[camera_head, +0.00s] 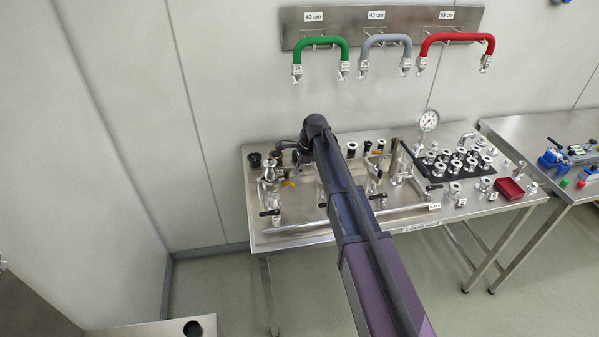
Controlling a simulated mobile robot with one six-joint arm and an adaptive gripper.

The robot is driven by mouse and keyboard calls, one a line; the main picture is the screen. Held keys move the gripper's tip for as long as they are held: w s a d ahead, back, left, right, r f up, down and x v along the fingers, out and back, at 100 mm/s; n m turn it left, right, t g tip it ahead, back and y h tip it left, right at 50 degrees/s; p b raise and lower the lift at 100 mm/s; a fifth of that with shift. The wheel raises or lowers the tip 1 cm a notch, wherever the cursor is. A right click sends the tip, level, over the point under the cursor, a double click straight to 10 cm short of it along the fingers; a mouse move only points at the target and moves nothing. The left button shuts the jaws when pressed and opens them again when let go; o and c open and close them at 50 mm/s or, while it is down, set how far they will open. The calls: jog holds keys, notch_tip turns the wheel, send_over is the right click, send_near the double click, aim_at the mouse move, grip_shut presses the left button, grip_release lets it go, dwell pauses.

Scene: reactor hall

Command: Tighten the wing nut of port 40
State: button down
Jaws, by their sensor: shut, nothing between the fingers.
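My dark arm reaches over the steel table, and my gripper (283,146) shows small and dark at its far end, above the table's back left part. It looks shut and empty. Below it is a pipe assembly with metal fittings (271,172) and black-handled valves (269,212). Several ports and clamps stand on the table, some of them hidden behind my arm. I cannot read a label 40 on any port, and no wing nut can be made out for certain at this size.
The steel table (300,237) also carries a pressure gauge (428,121), a black holder with several fittings (440,172) and a red tray (509,189). Green (321,40), grey (386,40) and red (457,38) hoses hang on the wall behind. A second table (540,135) adjoins at right.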

aim_at(293, 186)
jog(key=shift+b+x, duration=1.75)
jog(key=shift+x, duration=0.35)
jog(key=shift+s+a, duration=0.1)
jog(key=shift+a, duration=0.1)
jog(key=shift+f, duration=0.1)
